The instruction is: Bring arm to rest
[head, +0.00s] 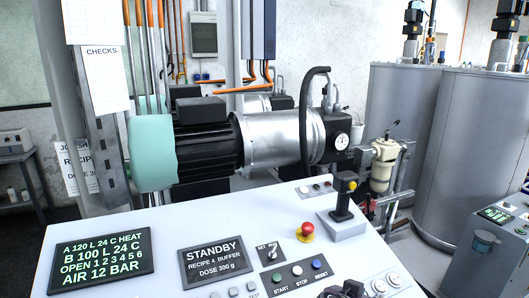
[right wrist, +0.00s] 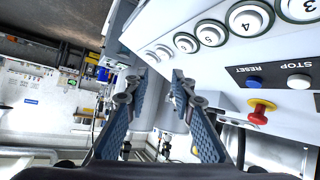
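My right gripper (right wrist: 159,82) shows in the right wrist view with its two blue-grey fingers apart and nothing between them. It is beside the white control console (right wrist: 215,65), with a gap between the fingertips and the numbered buttons (right wrist: 212,34). In the head view a dark shape at the bottom edge may be part of my right arm; I cannot tell. My left gripper is in neither view.
The console (head: 150,225) fills the front, with a red emergency stop (head: 306,232), a joystick (head: 343,200) and a STANDBY screen (head: 215,261). A motor and pump (head: 270,138) stand behind. Large grey tanks (head: 405,130) stand at right.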

